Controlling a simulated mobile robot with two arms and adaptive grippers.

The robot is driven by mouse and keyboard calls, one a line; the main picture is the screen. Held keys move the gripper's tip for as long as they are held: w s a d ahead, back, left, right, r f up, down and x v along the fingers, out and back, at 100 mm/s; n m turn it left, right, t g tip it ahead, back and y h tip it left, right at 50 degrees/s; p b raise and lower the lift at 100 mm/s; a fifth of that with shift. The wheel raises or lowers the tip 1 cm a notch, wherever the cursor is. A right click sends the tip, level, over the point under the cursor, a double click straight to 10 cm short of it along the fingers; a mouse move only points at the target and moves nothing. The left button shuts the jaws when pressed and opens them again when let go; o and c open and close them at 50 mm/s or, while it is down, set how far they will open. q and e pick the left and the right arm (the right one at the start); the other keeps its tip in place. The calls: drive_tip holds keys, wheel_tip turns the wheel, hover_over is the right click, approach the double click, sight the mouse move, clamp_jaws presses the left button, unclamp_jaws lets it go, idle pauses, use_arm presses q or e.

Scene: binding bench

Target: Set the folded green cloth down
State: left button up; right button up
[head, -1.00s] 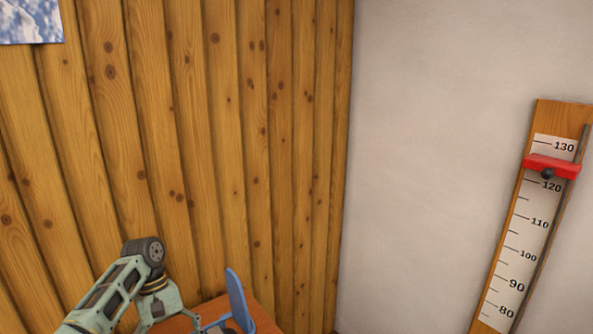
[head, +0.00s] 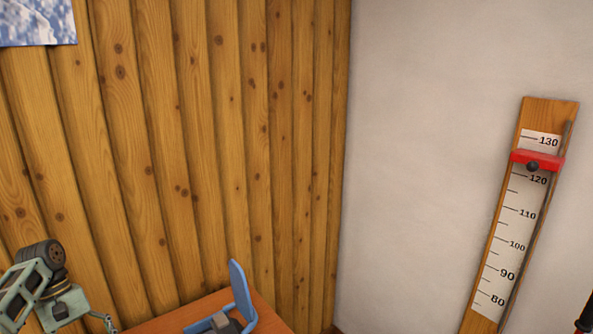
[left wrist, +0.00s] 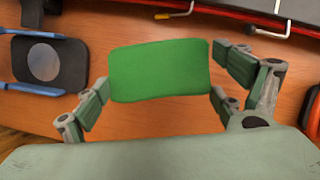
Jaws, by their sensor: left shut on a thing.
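The folded green cloth (left wrist: 160,82) is a bright green rectangular pad in the left wrist view. My left gripper (left wrist: 160,70) is shut on it, with a finger against its left and right ends. The orange-brown wooden bench top (left wrist: 150,118) lies beneath the cloth; I cannot tell whether they touch. In the head view the bench (head: 188,312) shows only at the bottom, my left arm is at the lower left, and the cloth is out of view. My right gripper is not in view.
A black device with blue bars (left wrist: 45,65) and a grey disc stands left of the cloth. A red-edged dark thing with a metal handle (left wrist: 180,12) is along the far side. A blue upright lever (head: 240,290) shows on the bench. A measuring board (head: 520,215) is on the white wall.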

use_arm(q)
drive_tip(key=s+a+r+n, duration=0.1)
drive_tip(key=s+a+r, duration=0.15)
drive_tip(key=a, duration=0.35)
drive_tip(key=s+a+r+n, duration=0.1)
drive_tip(key=s+a, duration=0.2)
drive_tip(key=a, duration=0.4)
drive_tip(key=w+d+r+m+y, duration=0.1)
drive_tip(key=w+d+r+m, duration=0.15)
drive_tip(key=d, duration=0.75)
drive_tip(key=w+d+r+m, duration=0.2)
drive_tip(key=d+m, duration=0.1)
drive_tip(key=d, duration=0.6)
drive_tip(key=s+d+m+y, duration=0.1)
drive_tip(key=s+d+m, duration=0.2)
drive_tip(key=s+d, duration=0.4)
drive_tip(key=s+d+m+g+y, duration=0.1)
drive_tip(key=s+d+m, duration=0.3)
drive_tip(key=d, duration=1)
drive_tip(key=s, duration=0.3)
drive_tip(key=shift+s+d+r+g+y, duration=0.2)
drive_tip(key=shift+s+r+g+y, duration=0.1)
drive_tip(key=shift+r, duration=0.05)
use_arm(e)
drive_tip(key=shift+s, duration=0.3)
use_arm(q)
drive_tip(key=shift+a, duration=0.1)
